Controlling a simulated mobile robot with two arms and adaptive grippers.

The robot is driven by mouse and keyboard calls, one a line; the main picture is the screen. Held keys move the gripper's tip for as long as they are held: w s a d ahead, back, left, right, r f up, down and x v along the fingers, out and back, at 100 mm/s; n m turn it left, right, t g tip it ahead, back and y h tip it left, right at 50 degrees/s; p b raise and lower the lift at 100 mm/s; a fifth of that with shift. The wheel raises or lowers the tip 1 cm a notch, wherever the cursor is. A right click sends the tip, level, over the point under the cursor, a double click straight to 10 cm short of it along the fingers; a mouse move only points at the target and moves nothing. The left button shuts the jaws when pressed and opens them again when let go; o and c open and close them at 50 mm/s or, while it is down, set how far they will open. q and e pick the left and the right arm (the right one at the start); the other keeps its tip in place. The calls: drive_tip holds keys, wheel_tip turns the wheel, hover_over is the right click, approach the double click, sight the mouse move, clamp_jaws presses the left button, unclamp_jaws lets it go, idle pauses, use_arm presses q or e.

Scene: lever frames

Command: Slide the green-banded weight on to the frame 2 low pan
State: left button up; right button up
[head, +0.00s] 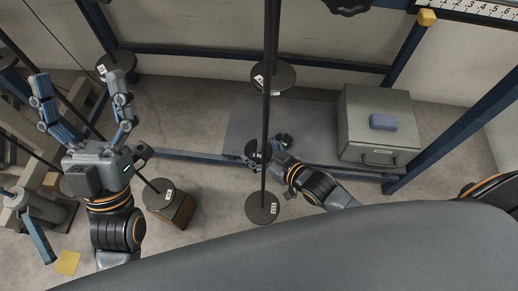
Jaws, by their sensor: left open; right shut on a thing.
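Several dark round pans with small white labels hang on rods: one at the upper left (116,64), one at the upper middle (285,77), one low in the middle (262,209) and one at the lower left (157,195). The labels are too small to read, so I cannot tell which is the frame 2 low pan. My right gripper (267,152) is shut on a small dark thing beside the middle rod, above the low middle pan in the picture. Its fingers and the rod partly hide that thing. I see no green band. My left gripper (82,100) is open and empty at the left.
A grey cabinet (377,105) with a blue block (383,122) on top stands at the right. Blue frame beams (185,154) cross the space. A wooden block (181,211) stands beneath the lower left pan.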

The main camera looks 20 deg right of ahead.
use_arm(q)
drive_tip(key=w+f+g+y+p, duration=0.2)
drive_tip(key=w+f+g, duration=0.3)
drive_tip(key=w+f, duration=0.1)
drive_tip(key=shift+d+f+g, duration=0.3)
drive_tip(key=shift+f, duration=0.15)
idle(1.0)
